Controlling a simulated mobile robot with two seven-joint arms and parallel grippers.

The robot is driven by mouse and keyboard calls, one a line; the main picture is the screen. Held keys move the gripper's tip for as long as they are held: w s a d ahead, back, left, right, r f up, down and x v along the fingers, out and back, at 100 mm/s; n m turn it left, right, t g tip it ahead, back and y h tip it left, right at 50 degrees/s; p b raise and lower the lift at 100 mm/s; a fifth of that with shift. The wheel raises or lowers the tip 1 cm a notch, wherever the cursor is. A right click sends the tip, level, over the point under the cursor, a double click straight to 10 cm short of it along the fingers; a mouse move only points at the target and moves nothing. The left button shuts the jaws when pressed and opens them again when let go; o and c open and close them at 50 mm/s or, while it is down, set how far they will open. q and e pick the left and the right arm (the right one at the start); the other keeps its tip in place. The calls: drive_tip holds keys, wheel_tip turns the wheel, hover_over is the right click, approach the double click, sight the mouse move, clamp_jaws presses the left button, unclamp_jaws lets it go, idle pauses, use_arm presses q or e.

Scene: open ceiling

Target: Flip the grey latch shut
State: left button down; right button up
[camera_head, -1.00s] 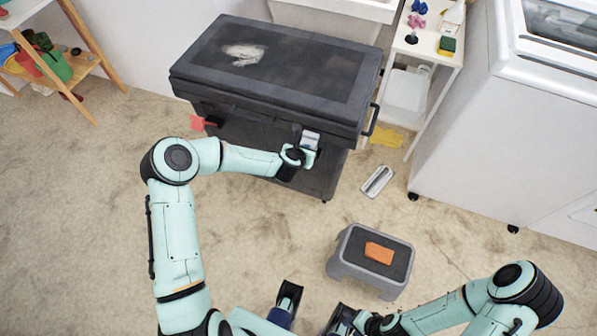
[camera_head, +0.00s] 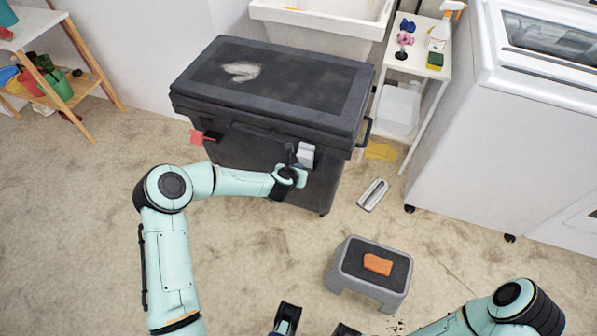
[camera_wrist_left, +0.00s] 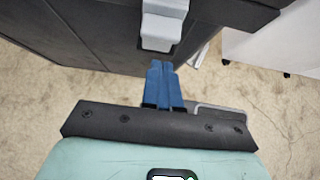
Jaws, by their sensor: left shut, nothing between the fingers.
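The grey latch (camera_head: 306,153) is on the front of the black chest (camera_head: 262,155), near its right end. In the left wrist view, the latch (camera_wrist_left: 162,25) spans from the lid edge down onto the chest front. The lid is down. My left gripper (camera_head: 301,172) is shut and empty, just below the latch. In the left wrist view, its blue fingers (camera_wrist_left: 161,66) are together and point at the latch's lower end. A small gap seems to separate them; contact is hard to judge.
A red latch (camera_head: 197,137) sticks out at the chest's front left. A grey step stool (camera_head: 345,292) holding an orange block (camera_head: 378,264) and a grey-white tool (camera_head: 373,195) stand on the floor to the right. Open floor lies before the chest.

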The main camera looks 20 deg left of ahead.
use_arm(q)
drive_tip(key=v, duration=1)
drive_tip(key=shift+w+r, duration=0.2)
drive_tip(key=shift+r, duration=0.1)
drive_tip(key=shift+a, duration=0.1)
